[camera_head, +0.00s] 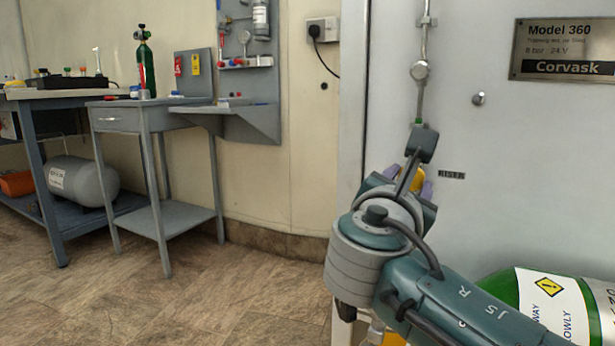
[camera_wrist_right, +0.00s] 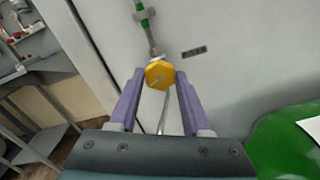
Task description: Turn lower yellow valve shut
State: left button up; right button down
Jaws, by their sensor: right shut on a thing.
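The yellow valve knob (camera_wrist_right: 159,74) sits on the pipe on the grey cabinet panel. In the right wrist view it lies between the two purple fingertips of my right gripper (camera_wrist_right: 160,80), which is shut on it. In the head view only a sliver of the yellow knob (camera_head: 413,176) shows behind my right wrist, with bits of the purple fingers beside it. A second yellow part (camera_head: 392,338) shows low down, mostly hidden by my right arm. My left gripper is not in view.
A green cylinder (camera_head: 507,288) with a warning label lies close at the lower right. A grey side table (camera_head: 155,112) stands at the left; the floor between is clear.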

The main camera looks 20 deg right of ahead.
jog(key=shift+m, duration=0.3)
jog(key=shift+c, duration=1.8)
grip_release()
jog(key=p+v, duration=0.3)
jog(key=v, duration=0.7)
jog(key=shift+w, duration=0.1)
